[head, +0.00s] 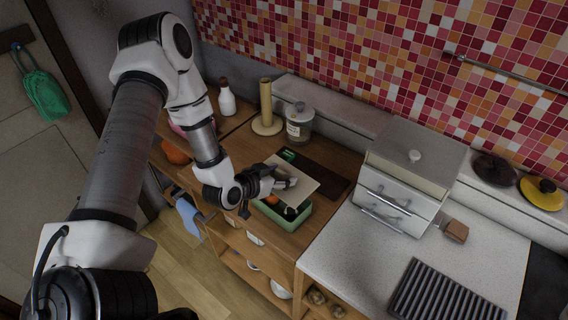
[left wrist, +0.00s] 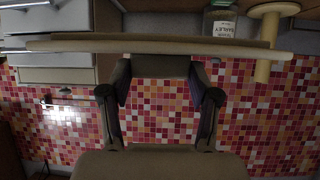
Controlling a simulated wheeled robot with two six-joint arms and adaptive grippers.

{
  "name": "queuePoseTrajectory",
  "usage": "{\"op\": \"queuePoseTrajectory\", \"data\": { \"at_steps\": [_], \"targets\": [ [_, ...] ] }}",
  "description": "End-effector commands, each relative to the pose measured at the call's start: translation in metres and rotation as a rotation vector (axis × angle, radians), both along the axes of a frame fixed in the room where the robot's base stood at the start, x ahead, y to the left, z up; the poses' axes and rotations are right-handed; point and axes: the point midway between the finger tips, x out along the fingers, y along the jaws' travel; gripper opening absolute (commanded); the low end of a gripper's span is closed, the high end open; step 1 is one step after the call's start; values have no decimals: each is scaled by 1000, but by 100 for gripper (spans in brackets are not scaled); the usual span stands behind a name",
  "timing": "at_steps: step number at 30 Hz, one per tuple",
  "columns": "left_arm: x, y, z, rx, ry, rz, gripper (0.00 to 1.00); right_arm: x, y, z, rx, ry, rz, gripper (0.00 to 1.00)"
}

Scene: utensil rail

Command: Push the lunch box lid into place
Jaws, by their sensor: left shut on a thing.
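The lunch box (head: 288,224) is green and stands open near the front edge of the wooden counter, with orange, dark and white contents showing inside. Its pale flat lid (head: 303,172) is tilted above it, apart from the near rim, and hides much of the box. My left gripper (head: 289,183) is shut on the lid. In the left wrist view the lid (left wrist: 270,51) shows edge-on across the top, with my left gripper (left wrist: 160,68) at its middle. The box is not visible in that view. My right gripper is in neither view.
A dark board (head: 325,178) lies behind the box. A labelled canister (head: 299,125), a wooden paper-towel stand (head: 266,112) and a white bottle (head: 227,100) stand farther back. A white drawer cabinet (head: 405,180) stands to the right, on the pale worktop (head: 335,240).

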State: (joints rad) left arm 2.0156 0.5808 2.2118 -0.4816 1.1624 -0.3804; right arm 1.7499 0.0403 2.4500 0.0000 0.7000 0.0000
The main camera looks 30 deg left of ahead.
Motion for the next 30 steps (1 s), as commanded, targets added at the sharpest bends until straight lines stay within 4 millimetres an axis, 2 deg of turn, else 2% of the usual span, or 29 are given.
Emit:
{"op": "queuePoseTrajectory", "data": {
  "at_steps": [10,14,27,30],
  "targets": [
    [-2,0,-1,-1,-1,1,27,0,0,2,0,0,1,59],
    [-2,0,-7,-1,0,0,27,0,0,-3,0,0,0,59],
    [-2,1,-53,-2,0,1,27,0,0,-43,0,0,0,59],
    [-2,1,-59,-1,0,0,27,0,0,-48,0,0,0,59]
  ]
}}
